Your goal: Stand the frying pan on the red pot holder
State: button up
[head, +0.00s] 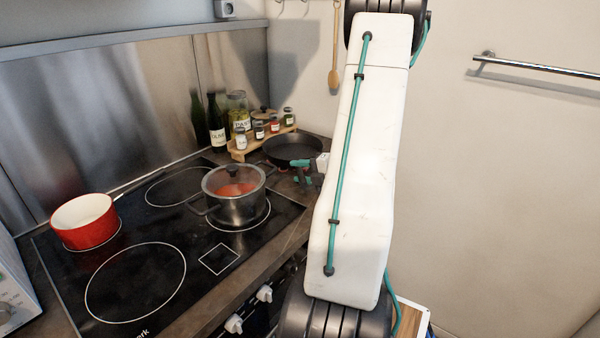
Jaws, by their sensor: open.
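The dark frying pan (293,149) rests at the counter's far right corner, right of the spice rack. Its handle cannot be made out. My gripper (301,171), with teal and dark parts, is at the pan's near side, partly behind my white arm. It is open. I cannot tell whether its fingers are around part of the pan or only in front of it. No red pot holder can be seen.
A steel pot with a glass lid (237,194) stands on a burner left of my gripper. A red saucepan (85,221) is at the left of the black cooktop (135,283). The front-left burner is clear.

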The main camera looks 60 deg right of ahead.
jog(key=v, duration=1.1)
jog(key=shift+s+r, duration=0.1)
jog(key=shift+s, duration=0.2)
jog(key=w+r+m+g+h, duration=0.2)
jog(key=w+r+h, duration=0.1)
jog(key=w, duration=0.4)
jog(key=w+r+m+g+h, duration=0.2)
jog(key=w+r+m, duration=0.15)
jog(key=w, duration=0.25)
jog(key=w+a+r+m+g+h, duration=0.2)
jog(key=w+a+r+m+g, duration=0.25)
jog(key=a, duration=0.45)
jog(key=s+a+r+m+g+y, duration=0.1)
jog(key=s+a+m+g+y, duration=0.1)
jog(key=s+a, duration=0.4)
jog(key=s+a+r+m+g+y, duration=0.1)
jog(key=s+a, duration=0.5)
jog(key=a, duration=1)
jog(key=s+a+r+m+g+y, duration=0.1)
jog(key=s+a+m, duration=0.4)
jog(key=a, duration=0.6)
jog(key=s+g+y, duration=0.1)
jog(key=y, duration=0.1)
jog(key=shift+s+a+m+g+y, duration=0.2)
jog(key=shift+a+m+g+y, duration=0.1)
jog(key=shift+g+y, duration=0.1)
